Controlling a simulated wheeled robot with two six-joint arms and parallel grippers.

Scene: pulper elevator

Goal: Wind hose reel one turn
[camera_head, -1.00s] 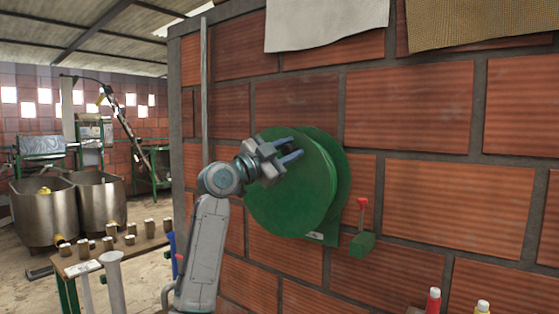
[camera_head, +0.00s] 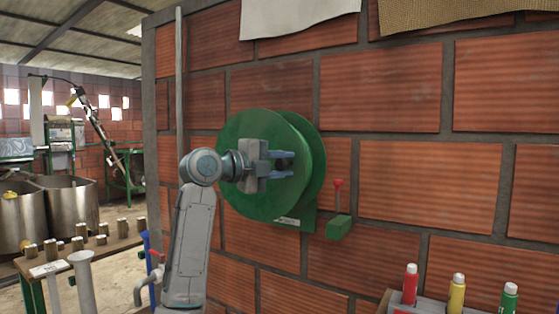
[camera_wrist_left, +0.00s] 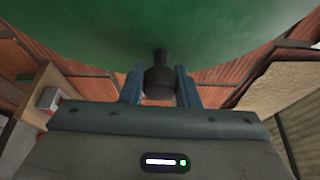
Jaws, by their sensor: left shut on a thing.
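The green hose reel (camera_head: 255,203) is mounted on the brick wall, its round face toward me. In the left wrist view the dark knob (camera_wrist_left: 158,80) is between the two blue fingers (camera_wrist_left: 159,86), and the reel's green face (camera_wrist_left: 150,35) fills the top. My left gripper is shut on the knob. My right gripper is in neither view.
A green box with a red lever (camera_head: 339,227) is on the wall right of the reel. Several coloured bottles (camera_head: 456,292) stand at lower right. Cloths (camera_head: 300,18) hang above.

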